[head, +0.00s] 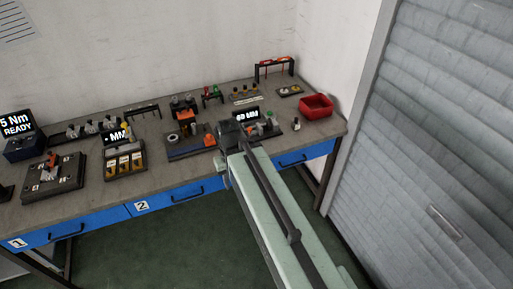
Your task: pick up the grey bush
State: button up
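I cannot pick out the grey bush for certain, as the parts on the bench are very small here. A small pale grey piece (296,124) stands alone on the bench, right of my arm and in front of the red bin. Several grey pieces (90,127) also sit in a dark rack at the left.
The grey workbench (205,101) has blue drawers (165,200) below. A red bin (316,106) stands at the right end. A fixture with orange parts (190,140) is left of my gripper. A grey shutter (430,150) closes the right side.

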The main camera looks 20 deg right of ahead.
aim_at(268, 123)
jog(key=z, duration=2.15)
jog(key=k, duration=0.1)
jog(key=u, duration=3.2)
jog(key=i, duration=1.85)
jog(key=z, duration=0.1)
